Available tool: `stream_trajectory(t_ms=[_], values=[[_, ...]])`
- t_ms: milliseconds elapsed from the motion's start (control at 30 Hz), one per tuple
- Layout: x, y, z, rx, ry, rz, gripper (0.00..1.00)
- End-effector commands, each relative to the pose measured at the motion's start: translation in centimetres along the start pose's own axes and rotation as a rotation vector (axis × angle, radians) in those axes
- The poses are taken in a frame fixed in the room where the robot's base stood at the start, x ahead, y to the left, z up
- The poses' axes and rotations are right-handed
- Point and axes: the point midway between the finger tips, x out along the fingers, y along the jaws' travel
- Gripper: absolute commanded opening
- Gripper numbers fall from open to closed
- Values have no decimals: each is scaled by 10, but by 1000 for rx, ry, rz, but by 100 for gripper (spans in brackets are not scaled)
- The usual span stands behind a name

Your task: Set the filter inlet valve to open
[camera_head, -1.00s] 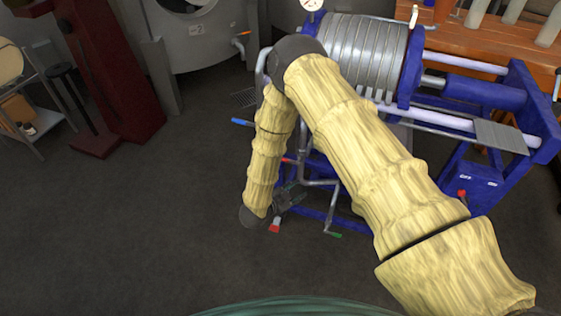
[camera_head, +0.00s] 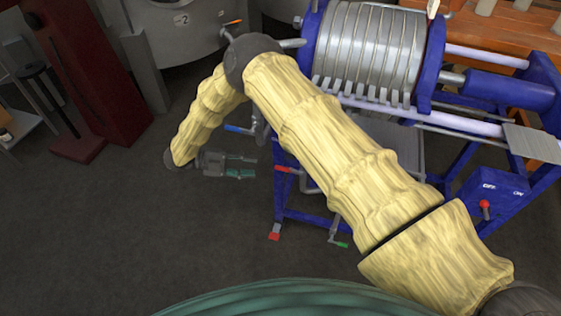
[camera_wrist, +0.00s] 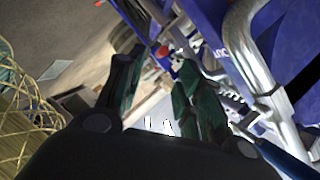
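The blue filter press (camera_head: 370,50) stands right of centre in the head view, with pipes and several coloured handles below it. A blue handle (camera_head: 238,129) sticks out left, a red handle (camera_head: 284,169) lies below it, and lower are a red one (camera_head: 273,236) and a green one (camera_head: 343,245). I cannot tell which belongs to the filter inlet valve. My gripper (camera_head: 248,165) is open and empty, left of the frame, its fingers pointing right. In the wrist view, my gripper (camera_wrist: 162,65) faces pipes, and a blue handle (camera_wrist: 282,152) shows lower right.
A tank marked 2 (camera_head: 175,25) with an orange handle (camera_head: 232,22) stands behind. A switch box (camera_head: 497,190) with a red lever is at the right. A dark red stand (camera_head: 85,70) is at the left. The floor at lower left is clear.

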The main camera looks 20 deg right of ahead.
Motion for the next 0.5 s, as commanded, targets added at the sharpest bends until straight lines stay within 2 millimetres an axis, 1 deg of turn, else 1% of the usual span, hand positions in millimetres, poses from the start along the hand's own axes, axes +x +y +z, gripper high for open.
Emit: stream_trajectory(t_ms=[100, 300, 500], values=[[21, -4, -1, 3, 13, 5, 36], [61, -6, -1, 5, 21, 11, 36], [92, -6, -2, 4, 20, 12, 36]])
